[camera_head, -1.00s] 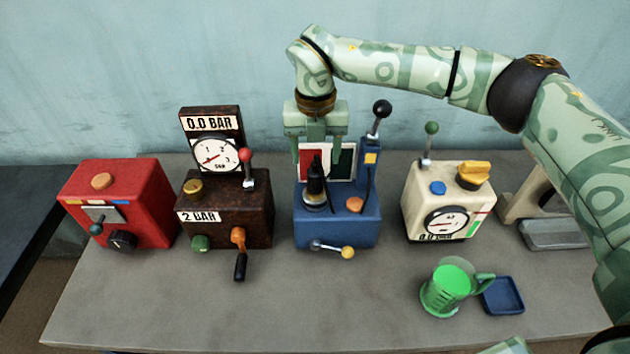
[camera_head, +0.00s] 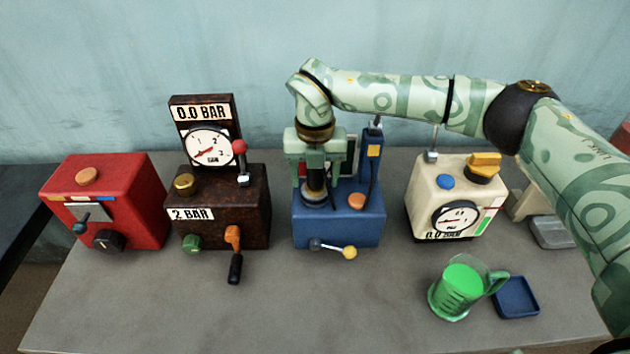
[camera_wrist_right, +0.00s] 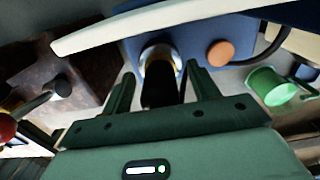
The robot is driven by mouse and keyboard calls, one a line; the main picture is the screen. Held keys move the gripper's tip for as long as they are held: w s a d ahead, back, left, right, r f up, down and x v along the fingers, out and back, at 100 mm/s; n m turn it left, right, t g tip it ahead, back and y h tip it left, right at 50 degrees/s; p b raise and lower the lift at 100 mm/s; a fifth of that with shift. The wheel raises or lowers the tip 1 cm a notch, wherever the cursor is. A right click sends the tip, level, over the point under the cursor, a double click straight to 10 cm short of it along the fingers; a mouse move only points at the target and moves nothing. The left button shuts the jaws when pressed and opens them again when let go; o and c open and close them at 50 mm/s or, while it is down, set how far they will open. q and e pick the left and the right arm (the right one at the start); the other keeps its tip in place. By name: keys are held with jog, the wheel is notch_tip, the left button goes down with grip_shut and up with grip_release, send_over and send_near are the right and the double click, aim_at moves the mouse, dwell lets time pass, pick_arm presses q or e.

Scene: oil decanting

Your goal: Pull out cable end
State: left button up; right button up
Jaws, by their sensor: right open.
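The blue box (camera_head: 340,226) stands mid-table with a black cable end (camera_head: 315,183) upright in a round socket on its top. The cable end shows dark between the fingers in the right wrist view (camera_wrist_right: 160,85). My right gripper (camera_head: 315,178) points down over the box, open, with its fingers on either side of the cable end. In the right wrist view the gripper (camera_wrist_right: 160,70) has visible gaps between each finger and the cable end. A black cable (camera_head: 371,185) runs at the box's right side. My left gripper is not in view.
A red box (camera_head: 105,205) and a brown gauge box (camera_head: 250,215) stand left; a cream gauge box (camera_head: 425,200) stands right. A green-filled jug (camera_head: 462,288) and a blue tray (camera_head: 517,297) are at front right. The front left table is clear.

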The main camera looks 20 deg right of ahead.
jog(key=shift+f, duration=0.35)
jog(key=shift+r+p, duration=0.1)
jog(key=shift+p, duration=0.45)
dwell(0.9)
jog(key=c, duration=1.3)
jog(key=shift+r, duration=0.15)
jog(key=shift+r+p, duration=2.45)
jog(key=shift+r, duration=0.4)
